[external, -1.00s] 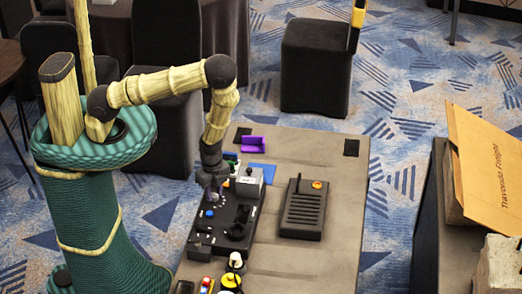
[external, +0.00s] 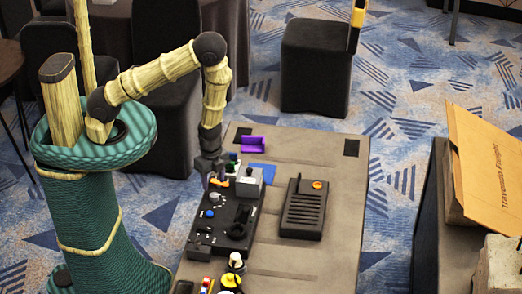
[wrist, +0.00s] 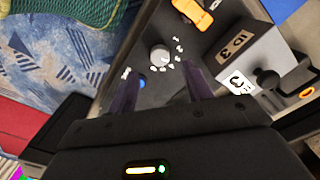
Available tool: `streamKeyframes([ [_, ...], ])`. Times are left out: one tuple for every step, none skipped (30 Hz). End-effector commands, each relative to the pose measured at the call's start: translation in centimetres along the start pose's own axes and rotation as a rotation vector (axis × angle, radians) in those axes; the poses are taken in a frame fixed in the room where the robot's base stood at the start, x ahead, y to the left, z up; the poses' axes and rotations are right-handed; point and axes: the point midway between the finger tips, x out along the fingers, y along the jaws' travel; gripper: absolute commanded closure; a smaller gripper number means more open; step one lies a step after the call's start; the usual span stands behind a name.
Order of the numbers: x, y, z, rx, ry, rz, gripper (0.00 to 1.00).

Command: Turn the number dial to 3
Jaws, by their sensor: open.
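The number dial is a light grey round knob (wrist: 160,55) on a black control panel, with small white numbers around part of it. It also shows in the external view as a small knob (external: 214,197) on the panel (external: 222,222). Which number it points to cannot be read. My gripper (wrist: 160,70) is open and empty, its two dark fingers apart on either side of the dial's line of sight. In the external view my gripper (external: 207,180) hangs above the far end of the panel. I see no contact with the dial.
A blue button (wrist: 141,83) sits near the dial, and an orange part (wrist: 196,13) lies beyond it. A black slotted device (external: 303,210) is on the table to the right. The table's far right is clear.

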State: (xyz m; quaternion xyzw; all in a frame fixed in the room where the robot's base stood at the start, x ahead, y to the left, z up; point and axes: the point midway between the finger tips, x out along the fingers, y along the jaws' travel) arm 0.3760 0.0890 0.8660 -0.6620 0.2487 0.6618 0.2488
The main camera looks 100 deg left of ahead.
Motion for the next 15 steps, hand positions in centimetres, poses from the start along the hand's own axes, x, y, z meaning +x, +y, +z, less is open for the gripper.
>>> streamKeyframes([
  [-0.8,-0.1,-0.1,-0.001,0.003,-0.002,0.50],
  [-1.3,-0.1,-0.1,-0.001,0.005,-0.002,0.50],
  [-1.9,-0.1,-0.1,-0.002,0.004,-0.001,0.50],
  [-2.3,-0.1,-0.1,-0.001,0.005,-0.002,0.50],
  [-2.7,-0.1,-0.1,-0.001,0.004,-0.002,0.50],
  [-3.3,-0.1,0.0,-0.002,0.004,-0.003,0.50],
  [-3.8,-0.1,0.0,-0.002,0.003,-0.002,0.50],
  [-4.3,-0.1,-0.1,-0.002,0.004,-0.001,0.50],
  [-5.0,-0.1,0.0,-0.003,0.004,-0.002,0.50],
  [-5.5,-0.1,-0.1,-0.002,0.005,-0.002,0.50],
  [-6.0,-0.1,0.0,-0.002,0.004,-0.003,0.50],
  [-6.6,-0.1,0.0,-0.001,0.004,-0.003,0.50],
  [-7.3,-0.1,0.0,-0.002,0.004,-0.003,0.50],
  [-7.9,-0.1,0.0,-0.002,0.005,-0.002,0.50],
  [-8.7,-0.1,0.0,-0.002,0.004,-0.002,0.50],
])
